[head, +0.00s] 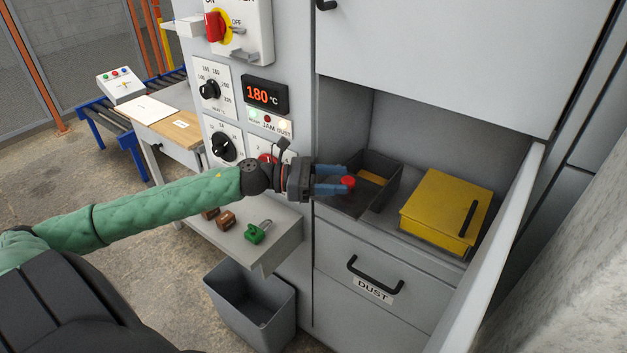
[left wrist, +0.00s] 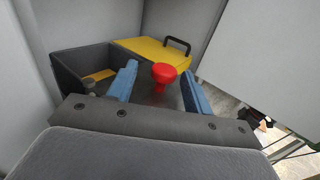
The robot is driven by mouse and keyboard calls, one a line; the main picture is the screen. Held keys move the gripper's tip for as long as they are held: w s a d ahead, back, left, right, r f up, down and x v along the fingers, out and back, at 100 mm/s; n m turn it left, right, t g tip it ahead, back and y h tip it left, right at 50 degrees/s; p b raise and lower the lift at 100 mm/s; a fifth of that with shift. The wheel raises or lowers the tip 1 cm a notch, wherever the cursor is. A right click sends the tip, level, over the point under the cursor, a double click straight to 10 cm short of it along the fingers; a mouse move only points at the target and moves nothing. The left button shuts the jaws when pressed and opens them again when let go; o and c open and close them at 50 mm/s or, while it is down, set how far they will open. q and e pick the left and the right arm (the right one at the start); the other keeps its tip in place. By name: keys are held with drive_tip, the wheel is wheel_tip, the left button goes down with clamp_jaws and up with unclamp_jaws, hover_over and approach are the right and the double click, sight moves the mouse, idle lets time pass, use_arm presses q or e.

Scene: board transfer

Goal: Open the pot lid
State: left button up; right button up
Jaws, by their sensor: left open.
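A red knob (head: 348,182) shows at the tips of my left gripper (head: 335,181), in the recess of the grey cabinet. In the left wrist view the red knob (left wrist: 165,73) has a round top and a narrower stem, and stands between the two open blue fingers (left wrist: 160,88). A gap shows on each side of it, so it is not gripped. The dark surface under the knob, apparently the pot lid, is mostly hidden by the fingers and knob. I cannot tell whether the lid is shut. My right gripper is in neither view.
A dark open bin (head: 384,163) and a yellow box (head: 428,202) with a black handle sit in the recess. The DUST drawer (head: 390,290) is below. Left of it, a shelf (head: 284,238) holds a green padlock (head: 257,232) and brown pieces. A raised panel (head: 450,50) hangs above.

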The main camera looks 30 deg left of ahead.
use_arm(q)
drive_tip(key=shift+v, duration=0.75)
drive_tip(key=shift+s+a+f+b, duration=0.1)
drive_tip(key=shift+s+a+b, duration=0.3)
drive_tip(key=shift+a, duration=0.15)
drive_tip(key=shift+s+a, duration=0.3)
drive_tip(key=shift+a, duration=0.25)
drive_tip(key=shift+b+v, duration=0.35)
drive_tip(key=shift+v, duration=0.4)
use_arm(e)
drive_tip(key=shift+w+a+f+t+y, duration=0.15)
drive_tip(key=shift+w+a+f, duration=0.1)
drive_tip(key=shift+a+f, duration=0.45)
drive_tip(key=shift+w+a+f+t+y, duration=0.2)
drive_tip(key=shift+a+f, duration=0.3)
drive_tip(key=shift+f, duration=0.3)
use_arm(q)
drive_tip(key=shift+c, duration=0.3)
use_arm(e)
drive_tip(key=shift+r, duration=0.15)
